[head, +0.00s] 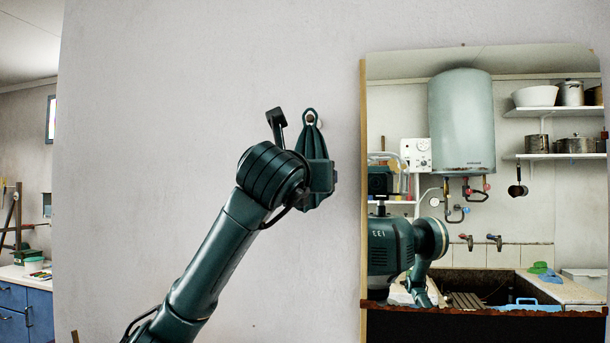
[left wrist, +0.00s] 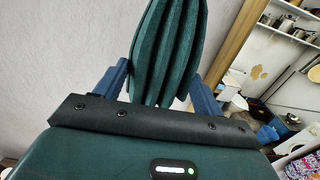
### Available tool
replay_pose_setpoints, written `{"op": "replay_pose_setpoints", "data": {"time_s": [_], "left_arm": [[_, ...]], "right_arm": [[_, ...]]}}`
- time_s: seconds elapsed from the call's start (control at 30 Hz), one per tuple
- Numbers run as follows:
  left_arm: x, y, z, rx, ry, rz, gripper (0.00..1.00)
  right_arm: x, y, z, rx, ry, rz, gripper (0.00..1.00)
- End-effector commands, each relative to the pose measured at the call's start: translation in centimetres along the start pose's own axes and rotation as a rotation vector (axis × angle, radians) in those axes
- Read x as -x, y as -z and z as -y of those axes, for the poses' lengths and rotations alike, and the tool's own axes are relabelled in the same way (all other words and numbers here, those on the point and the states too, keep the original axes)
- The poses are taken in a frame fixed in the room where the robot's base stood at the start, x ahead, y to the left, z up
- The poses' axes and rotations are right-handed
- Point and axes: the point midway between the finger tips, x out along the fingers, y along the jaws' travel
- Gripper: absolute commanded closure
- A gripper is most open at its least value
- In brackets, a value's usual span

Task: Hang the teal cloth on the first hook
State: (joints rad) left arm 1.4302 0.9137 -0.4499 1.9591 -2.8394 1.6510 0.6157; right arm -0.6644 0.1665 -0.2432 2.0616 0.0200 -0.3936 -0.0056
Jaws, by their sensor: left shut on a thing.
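The teal cloth (head: 311,140) hangs in narrow folds in front of the pale wall, with a small loop at its top. A light, round-based hook (head: 309,115) shows at that loop; I cannot tell whether the loop is over the hook or just in front of it. My left gripper (head: 320,177) is shut on the cloth below the loop. In the left wrist view the folded cloth (left wrist: 165,50) rises between the two blue fingers of my left gripper (left wrist: 160,92); the hook is not visible there. My right gripper is not directly in view.
A wood-edged mirror (head: 363,200) stands right of the cloth. It reflects my body, a water heater, shelves with pots, and a dark trough. The wall (head: 170,120) left of the cloth is bare. A blue cabinet (head: 15,318) stands far left.

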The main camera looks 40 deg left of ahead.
Motion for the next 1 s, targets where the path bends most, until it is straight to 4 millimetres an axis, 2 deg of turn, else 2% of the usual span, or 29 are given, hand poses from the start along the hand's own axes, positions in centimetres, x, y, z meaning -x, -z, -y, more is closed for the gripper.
{"op": "replay_pose_setpoints", "data": {"time_s": [0.43,0.7,1.0], "left_arm": [[-2.2,0.9,0.0,-0.001,-0.001,0.001,0.55],[-2.5,1.2,0.0,0.000,0.000,0.002,0.55],[-2.5,1.2,0.0,0.000,0.000,0.002,0.55]], "right_arm": [[-0.4,-0.6,-0.1,-0.002,-0.004,0.004,0.64],[-0.4,0.2,0.2,-0.002,0.004,-0.019,0.64],[-0.2,-0.2,0.3,-0.001,0.007,-0.010,0.64]]}}
